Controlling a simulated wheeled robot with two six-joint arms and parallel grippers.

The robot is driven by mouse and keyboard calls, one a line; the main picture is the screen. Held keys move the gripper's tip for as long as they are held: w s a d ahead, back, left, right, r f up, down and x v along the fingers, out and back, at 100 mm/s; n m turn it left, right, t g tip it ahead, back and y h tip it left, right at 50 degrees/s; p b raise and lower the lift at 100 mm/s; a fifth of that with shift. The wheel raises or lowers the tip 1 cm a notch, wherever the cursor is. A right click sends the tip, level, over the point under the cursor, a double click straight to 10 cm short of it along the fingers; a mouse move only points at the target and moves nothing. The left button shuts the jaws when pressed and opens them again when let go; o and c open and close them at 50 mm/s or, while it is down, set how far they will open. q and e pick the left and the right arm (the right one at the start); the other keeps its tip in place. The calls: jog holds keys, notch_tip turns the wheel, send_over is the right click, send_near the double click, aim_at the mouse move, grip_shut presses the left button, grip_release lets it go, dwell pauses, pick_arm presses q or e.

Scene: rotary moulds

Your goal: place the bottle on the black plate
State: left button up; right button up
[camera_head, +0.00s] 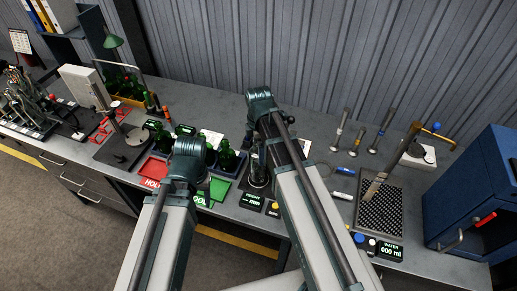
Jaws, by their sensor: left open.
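Several dark green bottles stand on the bench. One bottle (163,139) stands at the red mat, and another bottle (226,157) stands near the green mat, just right of my left gripper. A dark round plate (258,183) lies behind a small display, partly hidden by my right arm. A dark upright shape stands at it; I cannot tell what it is. My left gripper (190,168) is above the bench between the red and green mats, open, its fingers mostly hidden by my own arm. My right gripper cannot be made out behind my right arm.
A red mat (154,170) and a green mat (218,189) lie at the front edge. A yellow crate (122,97) of bottles and a lamp (113,41) stand at the back left. A perforated black tray (381,212) and a blue cabinet (470,190) stand at the right.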

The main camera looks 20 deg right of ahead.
notch_tip(320, 180, up, 10)
jog(key=p, duration=0.9)
jog(key=shift+r+p, duration=0.25)
jog(key=shift+p, duration=0.1)
jog(key=s+a+m+h, duration=0.1)
jog(key=s+a+m, duration=0.9)
jog(key=s+m, duration=0.3)
jog(key=shift+s+a+m, duration=0.25)
jog(key=shift+s+m, duration=0.05)
jog(key=shift+s, duration=0.4)
notch_tip(320, 180, down, 21)
jog(key=b, duration=2.1)
jog(key=shift+w+r, duration=0.1)
jog(key=shift+r, duration=0.15)
